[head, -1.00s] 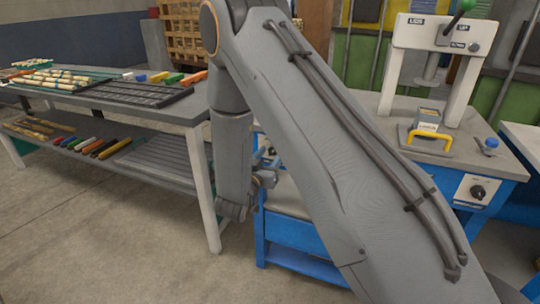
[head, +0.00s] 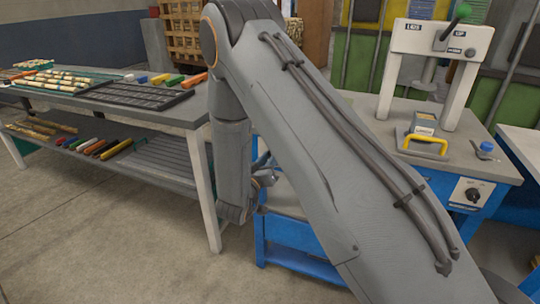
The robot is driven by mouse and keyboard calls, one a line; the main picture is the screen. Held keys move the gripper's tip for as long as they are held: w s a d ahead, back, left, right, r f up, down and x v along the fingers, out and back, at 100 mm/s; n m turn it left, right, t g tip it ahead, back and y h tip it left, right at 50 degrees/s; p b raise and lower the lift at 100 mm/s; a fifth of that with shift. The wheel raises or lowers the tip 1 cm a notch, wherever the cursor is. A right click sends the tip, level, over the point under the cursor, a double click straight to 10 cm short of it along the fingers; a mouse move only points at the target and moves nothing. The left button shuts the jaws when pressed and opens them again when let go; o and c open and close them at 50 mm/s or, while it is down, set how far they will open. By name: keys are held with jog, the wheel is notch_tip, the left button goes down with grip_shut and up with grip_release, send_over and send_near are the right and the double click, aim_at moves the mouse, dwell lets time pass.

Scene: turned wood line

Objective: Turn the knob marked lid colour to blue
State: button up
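A dark round knob (head: 472,194) sits on a white plate on the front of the blue press stand at the right. Its markings and its pointer are too small to read, so I cannot tell its setting. My gripper (head: 264,168) is low in the middle of the view, well to the left of the knob and apart from it. It is mostly hidden behind my own arm, and its fingers do not show clearly.
A white press (head: 440,38) with a green-tipped lever, a yellow-handled block (head: 424,144) and a small blue-topped item (head: 486,147) stand above the knob. A long grey workbench (head: 160,111) with wooden pieces is at the left. Bare floor lies in front of it.

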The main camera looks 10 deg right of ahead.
jog(key=shift+n+p, duration=2)
jog(key=shift+n, duration=3)
jog(key=o, duration=1.1)
jog(key=shift+c, duration=0.2)
jog(key=shift+a, duration=0.1)
jog(key=v, duration=0.7)
jog(key=shift+s+a+b, duration=0.2)
jog(key=shift+s+b, duration=0.1)
jog(key=shift+b, duration=0.1)
jog(key=shift+w, duration=0.1)
